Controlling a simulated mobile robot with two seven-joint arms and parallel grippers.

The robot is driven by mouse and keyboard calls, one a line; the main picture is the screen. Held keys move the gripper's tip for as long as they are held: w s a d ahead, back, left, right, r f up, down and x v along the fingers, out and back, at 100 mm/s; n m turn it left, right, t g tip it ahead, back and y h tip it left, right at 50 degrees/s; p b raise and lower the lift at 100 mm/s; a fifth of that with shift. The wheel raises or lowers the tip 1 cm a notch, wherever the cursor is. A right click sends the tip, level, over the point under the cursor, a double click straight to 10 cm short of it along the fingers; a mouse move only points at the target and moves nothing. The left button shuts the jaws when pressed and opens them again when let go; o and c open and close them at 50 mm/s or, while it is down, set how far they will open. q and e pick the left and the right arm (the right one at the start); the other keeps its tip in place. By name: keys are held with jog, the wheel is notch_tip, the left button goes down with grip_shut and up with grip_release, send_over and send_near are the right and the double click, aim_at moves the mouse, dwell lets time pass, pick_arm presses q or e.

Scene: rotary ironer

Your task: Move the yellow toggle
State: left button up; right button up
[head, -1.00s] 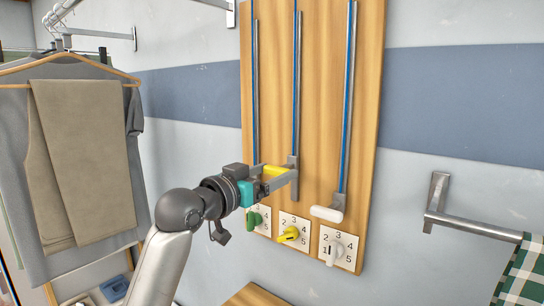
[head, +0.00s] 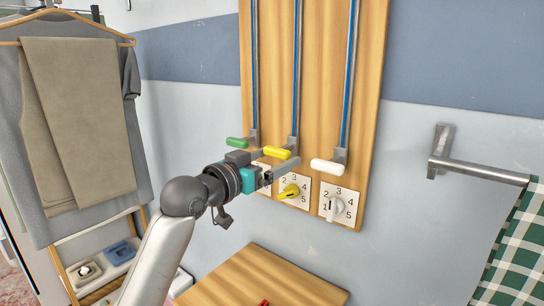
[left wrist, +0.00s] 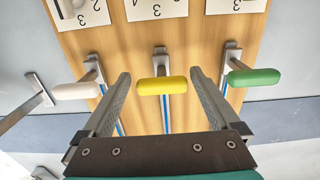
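The yellow toggle (head: 277,153) is a bar handle on the middle blue-lined vertical rail, low on the wooden board (head: 320,80). It also shows in the left wrist view (left wrist: 163,86), between my finger tips with a gap on each side. My left gripper (head: 283,168) is open and empty, just below and in front of this handle in the head view. A yellow knob (head: 289,191) sits on the numbered plate below the same rail. My left gripper partly hides the plate to its left. My right gripper is out of view.
A green handle (head: 237,142) and a white handle (head: 328,166) flank the yellow one on their own rails. A white knob (head: 334,207) is below right. A wooden surface (head: 255,278) lies below. Clothes (head: 80,130) hang left; a metal rail (head: 480,170) is right.

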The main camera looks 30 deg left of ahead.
pick_arm(q)
jog(key=shift+r, duration=0.2)
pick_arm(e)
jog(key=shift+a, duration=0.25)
pick_arm(q)
jog(key=shift+s, duration=0.15)
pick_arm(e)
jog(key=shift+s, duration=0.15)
pick_arm(q)
jog(key=shift+s+a, duration=0.1)
jog(key=shift+s, duration=0.15)
jog(key=shift+s+a+p, duration=0.2)
jog(key=shift+s+p, duration=0.9)
jog(key=shift+s, duration=1.3)
jog(key=shift+s+a+p, duration=0.15)
jog(key=shift+s+p, duration=0.95)
jog(key=shift+s, duration=1.3)
jog(key=shift+s+a+p, duration=0.2)
jog(key=shift+s+p, duration=0.9)
jog(key=shift+s, duration=1.3)
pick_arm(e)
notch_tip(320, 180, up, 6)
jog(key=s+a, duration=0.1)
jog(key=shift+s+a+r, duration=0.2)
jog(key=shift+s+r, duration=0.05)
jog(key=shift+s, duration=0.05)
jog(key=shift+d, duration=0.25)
